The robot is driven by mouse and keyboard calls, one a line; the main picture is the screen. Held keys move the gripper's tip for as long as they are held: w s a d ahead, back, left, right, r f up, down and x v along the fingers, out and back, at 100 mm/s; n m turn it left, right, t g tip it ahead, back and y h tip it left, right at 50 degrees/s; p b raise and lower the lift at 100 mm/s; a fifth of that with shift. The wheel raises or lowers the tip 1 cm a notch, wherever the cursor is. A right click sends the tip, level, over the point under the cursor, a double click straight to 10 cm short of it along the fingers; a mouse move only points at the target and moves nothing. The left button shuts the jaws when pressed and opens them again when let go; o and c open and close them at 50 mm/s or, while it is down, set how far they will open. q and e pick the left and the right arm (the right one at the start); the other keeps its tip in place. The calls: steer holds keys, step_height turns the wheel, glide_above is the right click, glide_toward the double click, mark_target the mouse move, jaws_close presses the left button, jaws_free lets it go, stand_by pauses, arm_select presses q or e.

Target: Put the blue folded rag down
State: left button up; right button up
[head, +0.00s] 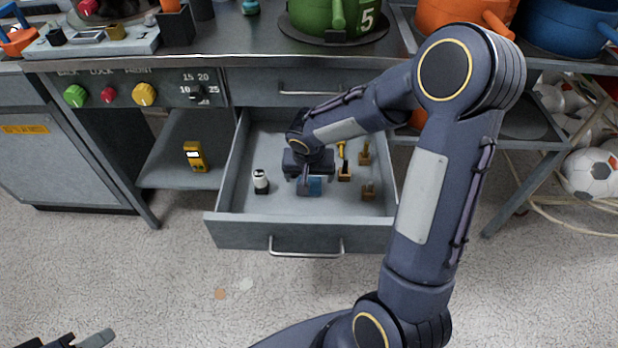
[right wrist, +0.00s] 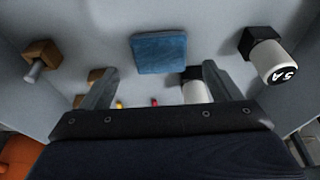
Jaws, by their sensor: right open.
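The blue folded rag (head: 314,187) lies on the floor of the open drawer (head: 226,216), just below my right gripper in the head view. It also shows in the right wrist view (right wrist: 159,52), flat on the drawer floor and apart from the fingers. My right gripper (head: 307,184) is inside the drawer area, pointing down. In the right wrist view its two fingers (right wrist: 158,88) are spread wide with nothing between them. What seems to be part of my left gripper (head: 85,342) shows at the bottom left edge, mostly cut off.
A white-topped piece (head: 261,181) stands left of the rag in the drawer. Several small wooden-based stamps (head: 364,154) stand to its right. A yellow meter (head: 194,156) sits on the shelf at left. A green pot (head: 320,18) stands on the counter above.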

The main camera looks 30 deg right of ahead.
mark_target(308, 198)
steer(key=s+a+r+n+y+p, duration=0.2)
steer(key=s+r, duration=1.1)
steer(key=r, duration=0.1)
steer(key=s+a+r+n+t+y, duration=0.1)
steer(key=s+a+n+t+y, duration=0.1)
steer(key=s, duration=0.6)
steer(key=a+y, duration=0.1)
steer(key=a, duration=0.1)
steer(key=shift+s+a+r+n+t, duration=0.3)
steer(key=shift+s+a+t, duration=0.1)
step_height(308, 198, up, 17)
steer(key=p, duration=1.6)
